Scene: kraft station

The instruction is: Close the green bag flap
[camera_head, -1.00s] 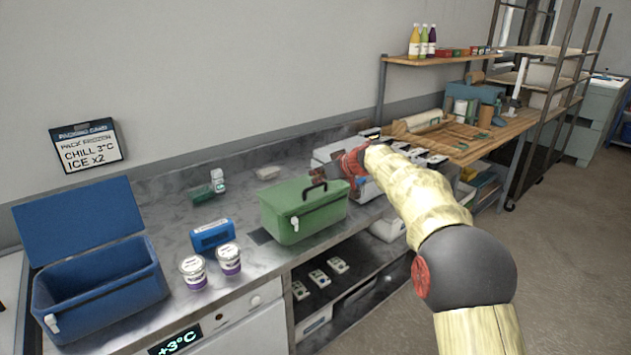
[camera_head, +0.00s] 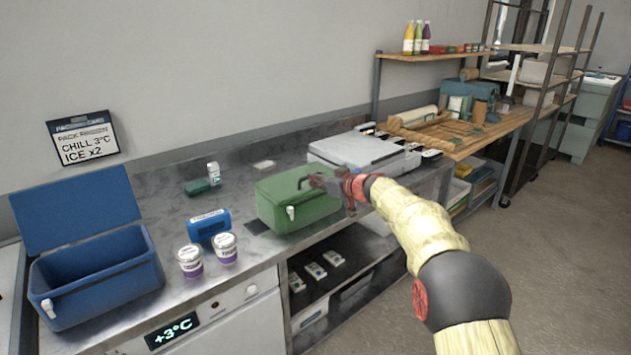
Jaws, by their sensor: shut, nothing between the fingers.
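The green bag (camera_head: 272,205) is a boxy cooler standing on the steel counter, with a small white tag or latch on its front. Its flap (camera_head: 282,182) lies flat over the top, and no open gap shows. My gripper (camera_head: 308,183) reaches in from the right, over the flap and by the bag's dark handle. Its fingers are together and empty. Whether they touch the flap I cannot tell; my gripper hides the right part of the top and most of the handle.
An open blue cooler (camera_head: 95,285) stands at the left. Two tubs (camera_head: 224,248), a blue pack (camera_head: 208,226) and a small white bottle (camera_head: 213,173) stand between it and the bag. A pale flat machine (camera_head: 360,150) is behind right.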

